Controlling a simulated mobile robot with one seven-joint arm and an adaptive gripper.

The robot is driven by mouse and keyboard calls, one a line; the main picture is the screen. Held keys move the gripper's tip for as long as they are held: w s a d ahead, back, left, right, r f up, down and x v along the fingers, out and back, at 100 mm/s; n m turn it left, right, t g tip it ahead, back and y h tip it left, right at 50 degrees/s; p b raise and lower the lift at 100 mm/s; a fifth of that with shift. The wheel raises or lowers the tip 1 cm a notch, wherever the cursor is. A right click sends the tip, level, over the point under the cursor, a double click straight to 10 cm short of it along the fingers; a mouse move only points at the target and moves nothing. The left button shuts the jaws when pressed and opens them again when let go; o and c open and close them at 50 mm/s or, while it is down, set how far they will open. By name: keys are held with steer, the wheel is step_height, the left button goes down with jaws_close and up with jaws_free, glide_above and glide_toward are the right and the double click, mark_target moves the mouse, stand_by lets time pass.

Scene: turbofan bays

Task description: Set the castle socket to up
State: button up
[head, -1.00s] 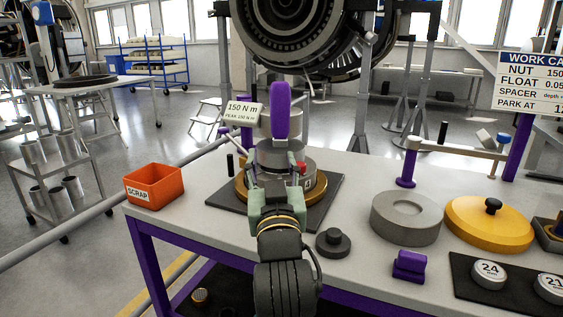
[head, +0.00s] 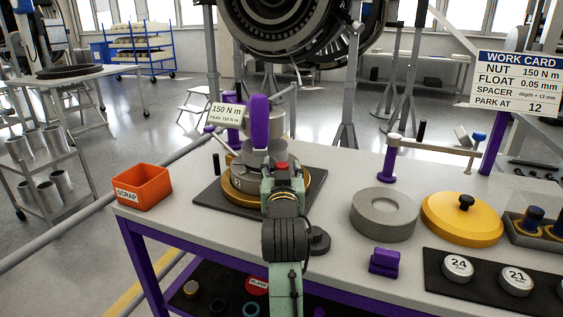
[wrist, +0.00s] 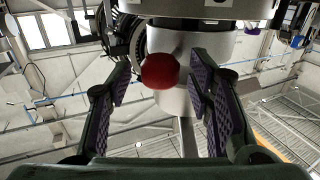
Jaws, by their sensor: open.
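The castle socket seems to be the grey metal cylinder (head: 243,172) in the yellow ring fixture (head: 232,190) on the dark mat; I cannot fully tell it from the parts around it. A red ball knob (head: 281,168) shows at the far end of my gripper (head: 281,180). In the wrist view, the red knob (wrist: 160,71) appears between the two fingers of my open gripper (wrist: 160,80), in front of a pale cylinder (wrist: 188,85). The fingers look clear of the knob on both sides. My arm hides part of the fixture in the head view.
A purple upright (head: 259,122) and a 150 N m sign (head: 227,115) stand by the fixture. An orange scrap bin (head: 142,187) is at left. A grey ring (head: 384,214), yellow lid (head: 462,218) and purple block (head: 384,262) lie to the right. The table's front is partly clear.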

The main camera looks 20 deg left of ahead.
steer(key=shift+w+a, duration=0.25)
steer(key=shift+w, duration=0.35)
steer(key=shift+c, duration=0.6)
jaws_close()
steer(key=shift+r, duration=0.1)
